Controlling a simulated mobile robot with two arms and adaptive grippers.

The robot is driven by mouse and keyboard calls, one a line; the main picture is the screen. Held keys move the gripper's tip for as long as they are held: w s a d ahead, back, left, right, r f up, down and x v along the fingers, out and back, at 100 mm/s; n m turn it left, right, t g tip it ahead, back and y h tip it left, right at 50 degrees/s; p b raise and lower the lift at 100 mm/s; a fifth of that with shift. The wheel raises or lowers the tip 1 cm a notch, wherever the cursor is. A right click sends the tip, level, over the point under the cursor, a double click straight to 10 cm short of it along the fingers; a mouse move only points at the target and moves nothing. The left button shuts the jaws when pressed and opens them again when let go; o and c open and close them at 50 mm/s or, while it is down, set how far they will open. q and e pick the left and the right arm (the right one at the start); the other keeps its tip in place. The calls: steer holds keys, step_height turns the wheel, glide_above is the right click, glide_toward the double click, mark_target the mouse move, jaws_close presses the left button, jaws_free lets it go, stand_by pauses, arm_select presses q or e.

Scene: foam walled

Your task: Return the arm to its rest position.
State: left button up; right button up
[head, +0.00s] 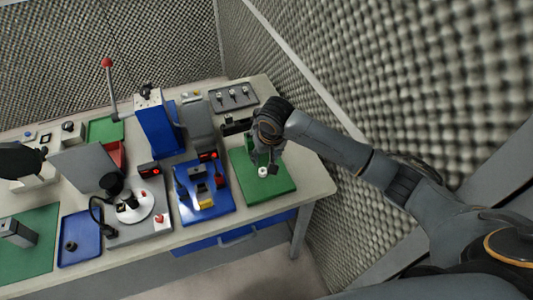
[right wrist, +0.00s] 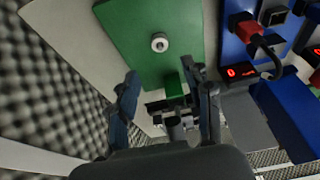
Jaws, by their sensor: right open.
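My right arm (head: 345,150) reaches in from the right of the head view. Its gripper (head: 268,165) hangs over the green board (head: 280,186) at the right end of the bench. In the right wrist view the two fingers of the right gripper (right wrist: 160,76) are spread apart with nothing held between them. Beyond them lies the green board (right wrist: 125,30) with a small white ring-shaped part (right wrist: 159,42) on it, apart from the fingers. The white part also shows in the head view (head: 262,172).
A blue board (head: 215,212) with several devices lies left of the green board. A tall blue block (head: 157,128) and a grey tray (head: 233,95) stand behind. Foam walls (head: 400,70) rise behind and to the right, close to my right arm.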

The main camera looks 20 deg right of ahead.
steer(key=shift+s+r, duration=0.15)
steer(key=shift+r, duration=0.55)
